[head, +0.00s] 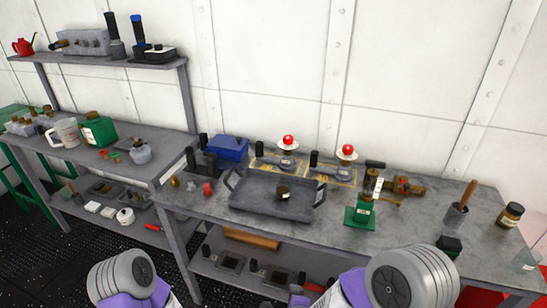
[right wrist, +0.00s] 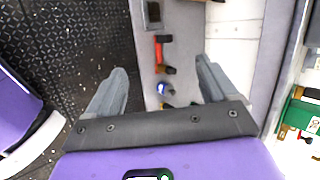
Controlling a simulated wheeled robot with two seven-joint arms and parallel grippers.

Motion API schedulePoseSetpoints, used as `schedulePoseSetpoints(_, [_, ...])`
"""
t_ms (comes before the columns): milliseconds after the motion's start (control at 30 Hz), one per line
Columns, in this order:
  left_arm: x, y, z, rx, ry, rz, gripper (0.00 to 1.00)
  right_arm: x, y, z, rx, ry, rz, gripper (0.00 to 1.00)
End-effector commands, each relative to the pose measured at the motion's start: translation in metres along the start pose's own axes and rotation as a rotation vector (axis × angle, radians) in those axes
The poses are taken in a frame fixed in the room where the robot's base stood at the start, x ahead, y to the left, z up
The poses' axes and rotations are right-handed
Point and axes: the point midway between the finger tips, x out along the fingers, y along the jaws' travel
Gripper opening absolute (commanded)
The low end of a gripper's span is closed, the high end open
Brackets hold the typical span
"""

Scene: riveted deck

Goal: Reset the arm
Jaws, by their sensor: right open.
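My right gripper (right wrist: 161,66) shows in the right wrist view with its two grey fingers wide apart. Nothing is held between them. Beyond the fingers lie the dark floor and a grey shelf surface with small tools, seen from above. In the head view only grey rounded and purple links of my arms show along the bottom edge. My left gripper is not in view.
A grey workbench (head: 419,222) holds a dark tray (head: 262,207), a blue box (head: 229,148), a green-based device (head: 360,216) and a cup with a wooden-handled tool (head: 457,217). Red-topped items stand behind. Shelves (right wrist: 147,62) sit below. Dark floor lies left.

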Motion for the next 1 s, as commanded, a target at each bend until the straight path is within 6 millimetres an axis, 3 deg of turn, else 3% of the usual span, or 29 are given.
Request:
schedulePoseSetpoints(200, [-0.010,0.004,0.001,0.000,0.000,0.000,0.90,0.026,0.082,-0.041,-0.583,-0.153,0.278,0.86])
schedulePoseSetpoints(400, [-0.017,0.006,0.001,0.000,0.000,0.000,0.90,0.021,0.153,-0.064,-1.016,-0.430,0.418,0.86])
schedulePoseSetpoints(500, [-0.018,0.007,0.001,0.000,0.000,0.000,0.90,0.014,0.176,-0.070,-1.152,-0.548,0.435,0.86])
schedulePoseSetpoints(667, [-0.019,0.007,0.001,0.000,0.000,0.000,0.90,0.008,0.194,-0.073,-1.261,-0.648,0.432,0.86])
schedulePoseSetpoints(1000, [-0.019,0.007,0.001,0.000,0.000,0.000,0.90,0.007,0.195,-0.073,-1.267,-0.653,0.431,0.86])
